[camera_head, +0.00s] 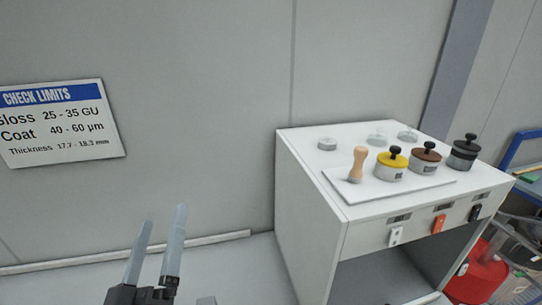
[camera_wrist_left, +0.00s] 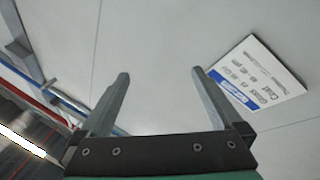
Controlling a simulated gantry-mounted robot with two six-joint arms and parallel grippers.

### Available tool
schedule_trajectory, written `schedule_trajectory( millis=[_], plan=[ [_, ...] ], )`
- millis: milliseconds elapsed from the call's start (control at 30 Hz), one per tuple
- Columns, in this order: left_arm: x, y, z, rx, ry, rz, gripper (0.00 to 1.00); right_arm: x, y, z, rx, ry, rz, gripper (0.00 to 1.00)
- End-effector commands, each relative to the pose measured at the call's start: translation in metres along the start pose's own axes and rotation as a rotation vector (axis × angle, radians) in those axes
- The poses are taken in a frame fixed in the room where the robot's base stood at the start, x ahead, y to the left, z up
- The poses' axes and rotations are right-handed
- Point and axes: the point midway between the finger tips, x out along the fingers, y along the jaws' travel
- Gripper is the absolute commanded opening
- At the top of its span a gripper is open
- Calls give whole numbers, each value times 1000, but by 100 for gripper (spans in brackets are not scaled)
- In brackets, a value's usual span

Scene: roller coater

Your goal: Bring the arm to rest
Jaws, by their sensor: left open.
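My left gripper (camera_head: 160,248) is at the bottom left of the head view, with its two grey fingers pointing up. It is open, and nothing is between the fingers. In the left wrist view the gripper (camera_wrist_left: 160,85) also shows spread fingers with plain wall behind them. It is apart from the cabinet and touches nothing that I can see. My right gripper is in neither view.
A white cabinet (camera_head: 310,205) stands at the right, holding a wooden-handled tool (camera_head: 357,164), a yellow-topped pot (camera_head: 391,165), a brown-topped pot (camera_head: 425,158) and a black pot (camera_head: 463,152). A check-limits sign (camera_head: 62,125) hangs on the wall. A red container (camera_head: 475,278) is at lower right.

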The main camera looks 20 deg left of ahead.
Motion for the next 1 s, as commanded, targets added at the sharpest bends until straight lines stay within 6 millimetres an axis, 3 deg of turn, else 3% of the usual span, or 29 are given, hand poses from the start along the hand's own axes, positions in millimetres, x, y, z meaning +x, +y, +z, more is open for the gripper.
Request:
schedule_trajectory(
  millis=[33, 133, 333, 367, 500, 1000],
  plan=[
    [13, 27, -29, -23, 56, 60, 100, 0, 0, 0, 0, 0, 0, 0],
    [27, 71, -75, -31, 133, 171, 100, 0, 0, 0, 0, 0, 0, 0],
    [25, 148, -153, 40, 270, 385, 100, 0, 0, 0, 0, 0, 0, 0],
    [22, 160, -161, 73, 287, 423, 100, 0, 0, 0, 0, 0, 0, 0],
    [13, 181, -146, 314, 297, 502, 100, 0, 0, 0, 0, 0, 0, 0],
    [96, 297, -313, 339, 303, 492, 100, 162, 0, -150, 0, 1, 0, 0]
  ],
)
